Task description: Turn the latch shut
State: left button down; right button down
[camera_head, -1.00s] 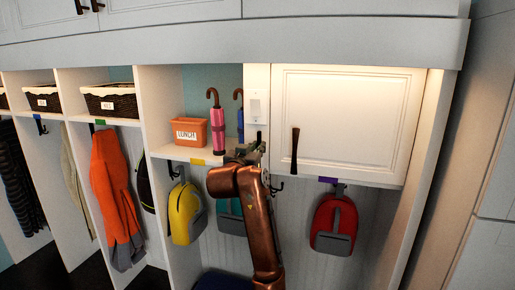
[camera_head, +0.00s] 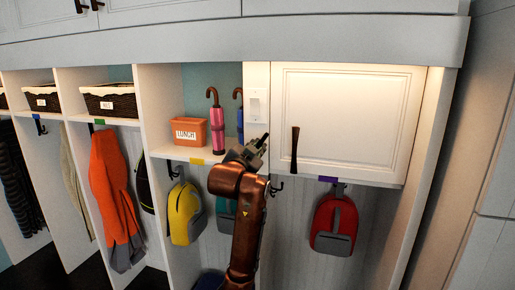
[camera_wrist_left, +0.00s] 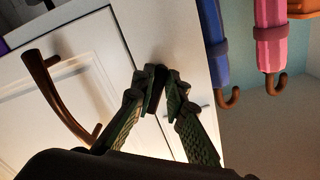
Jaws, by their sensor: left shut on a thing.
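My left gripper (camera_head: 262,143) reaches up to the white upright panel beside the cabinet door, just below the light switch. Its green-grey fingers also show in the left wrist view (camera_wrist_left: 163,80), closed on a small dark piece, which I take to be the latch (camera_wrist_left: 160,100). The fingers hide most of the latch, so its exact angle is hard to tell. The white cabinet door (camera_head: 350,115) looks closed. Its dark bronze handle (camera_head: 295,151) stands upright to the right of my gripper and is not touched. My right gripper is not in view.
A light switch (camera_head: 257,106) is just above the gripper. A pink umbrella (camera_head: 217,125) and an orange lunch bin (camera_head: 190,132) stand on the shelf to the left. A yellow backpack (camera_head: 184,213) and a red backpack (camera_head: 334,224) hang below.

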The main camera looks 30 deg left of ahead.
pick_arm(q)
jog(key=m, duration=0.2)
jog(key=shift+m, duration=0.4)
jog(key=m+p, duration=0.1)
jog(key=m, duration=0.1)
jog(key=shift+m, duration=0.4)
jog(key=m+p, duration=0.2)
jog(key=m, duration=0.2)
jog(key=shift+d+f, duration=0.1)
jog(key=shift+f, duration=0.05)
jog(key=shift+f+m+p, duration=0.1)
jog(key=shift+m+p, duration=0.35)
jog(key=shift+m, duration=0.35)
jog(key=c, duration=2)
grip_release()
jog(key=v, duration=1.2)
